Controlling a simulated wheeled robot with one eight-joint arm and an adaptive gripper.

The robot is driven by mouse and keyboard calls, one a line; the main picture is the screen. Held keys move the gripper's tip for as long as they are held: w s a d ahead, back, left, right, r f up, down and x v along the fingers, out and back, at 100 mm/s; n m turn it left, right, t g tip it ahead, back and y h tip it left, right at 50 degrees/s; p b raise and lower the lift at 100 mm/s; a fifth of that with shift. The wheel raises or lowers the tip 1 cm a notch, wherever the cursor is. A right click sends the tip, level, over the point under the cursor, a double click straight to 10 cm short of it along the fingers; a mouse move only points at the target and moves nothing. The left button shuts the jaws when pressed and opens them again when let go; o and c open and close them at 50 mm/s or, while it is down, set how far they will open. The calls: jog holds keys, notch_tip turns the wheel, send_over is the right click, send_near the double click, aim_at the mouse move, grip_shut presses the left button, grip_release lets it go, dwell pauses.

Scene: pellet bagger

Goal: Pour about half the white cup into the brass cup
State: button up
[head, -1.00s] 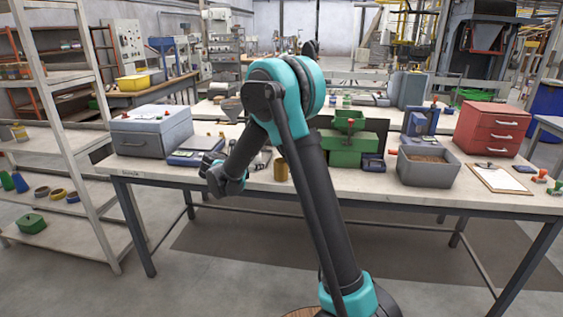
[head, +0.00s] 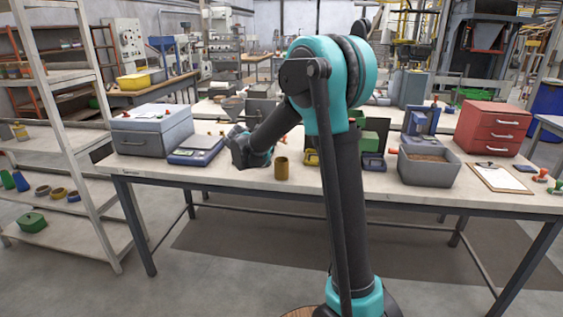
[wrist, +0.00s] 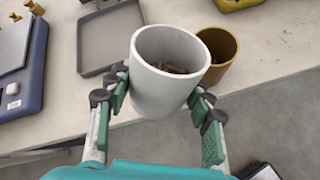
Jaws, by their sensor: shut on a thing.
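In the wrist view my gripper (wrist: 157,105) is shut around a white cup (wrist: 165,88), with a green-padded finger on each side. The white cup has brown pellets (wrist: 174,68) inside, low in the cup. It looks close to upright. The brass cup (wrist: 218,50) stands on the table just beyond the white cup's right side and is partly hidden by it. In the head view the brass cup (head: 281,168) stands upright near the table's front edge. My gripper (head: 246,152) is left of it there, and the white cup is hidden behind my arm.
A grey tray (wrist: 108,38) lies flat beyond the white cup. A blue scale (head: 195,150) is at the left, beside a grey box (head: 150,138). A grey bin of pellets (head: 428,170) and red drawers (head: 492,130) stand at the right. The table's front edge is close.

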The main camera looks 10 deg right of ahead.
jog(key=shift+w+d+r+m+y, duration=0.1)
jog(key=shift+d+r+m+y, duration=0.1)
jog(key=shift+d+r+y, duration=0.35)
jog(key=shift+d+r+m+y, duration=0.15)
jog(key=shift+d+r+m, duration=0.05)
jog(key=shift+r, duration=0.5)
jog(key=shift+d+r+m+g+y, duration=0.1)
jog(key=shift+r+m+g+y, duration=0.25)
jog(key=shift+y, duration=0.25)
jog(key=shift+f+m+y, duration=0.25)
jog(key=shift+f+y, duration=0.05)
jog(key=shift+y, duration=0.5)
jog(key=shift+r+m+g+y+p, duration=0.35)
jog(key=shift+r+m+y, duration=0.25)
jog(key=shift+y, duration=0.5)
jog(key=shift+r+y+p, duration=0.25)
jog(key=shift+y+p, duration=0.05)
jog(key=shift+p, duration=0.3)
jog(key=shift+w+d+r+m+y+p, duration=0.1)
jog(key=shift+d+r+m+y+p, duration=0.3)
jog(key=shift+d+y+p, duration=0.25)
jog(key=shift+d+r+m+y+p, duration=0.1)
jog(key=shift+r+m+y+p, duration=0.3)
jog(key=shift+y+p, duration=0.5)
dwell(2.1)
